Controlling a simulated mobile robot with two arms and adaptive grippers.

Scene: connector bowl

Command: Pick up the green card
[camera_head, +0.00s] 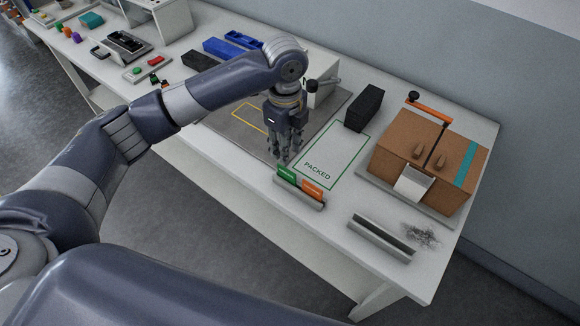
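The green card (287,174) stands in a small grey holder (300,202) at the front edge of the table. An orange card (313,188) stands beside it on the right in the same holder. My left gripper (285,157) points down just above and behind the top of the green card. Its fingertips are close to the card, but I cannot tell whether they touch it or how far apart they are. My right gripper is not in view.
A green-outlined "PACKED" area (333,160) lies right of the gripper, with a black block (365,107) at its far end. A brown box (424,155) stands further right. An empty grey slotted holder (381,238) lies near the front right edge.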

